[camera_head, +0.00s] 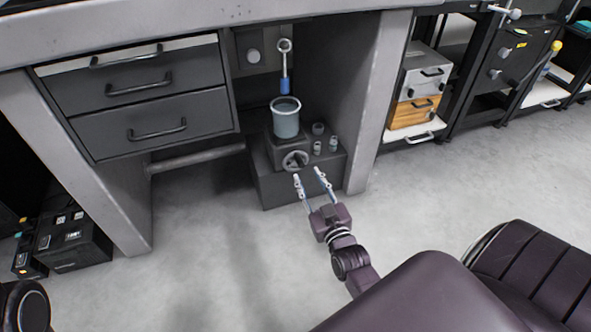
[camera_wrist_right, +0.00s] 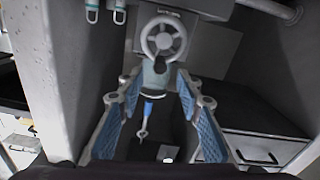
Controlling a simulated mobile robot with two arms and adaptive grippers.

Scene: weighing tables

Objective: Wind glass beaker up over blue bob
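The blue bob (camera_head: 284,86) hangs from a rod with a ring at its top, above the glass beaker (camera_head: 286,124). Its lower end shows at about the beaker's rim; I cannot tell the exact gap. The beaker stands upright on a dark lifting stand (camera_head: 262,160) with a handwheel (camera_head: 295,160) at its front. My right gripper (camera_head: 309,175) is open and empty, its fingers pointing toward the handwheel, apart from it. In the right wrist view the handwheel (camera_wrist_right: 163,38) lies beyond the spread fingers, with the bob (camera_wrist_right: 148,108) seen between them. My left gripper is not in view.
Several small metal weights (camera_head: 318,146) stand on the base beside the wheel. A drawer cabinet (camera_head: 140,95) is left and a grey table leg (camera_head: 378,100) right of the stand. The floor in front is clear.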

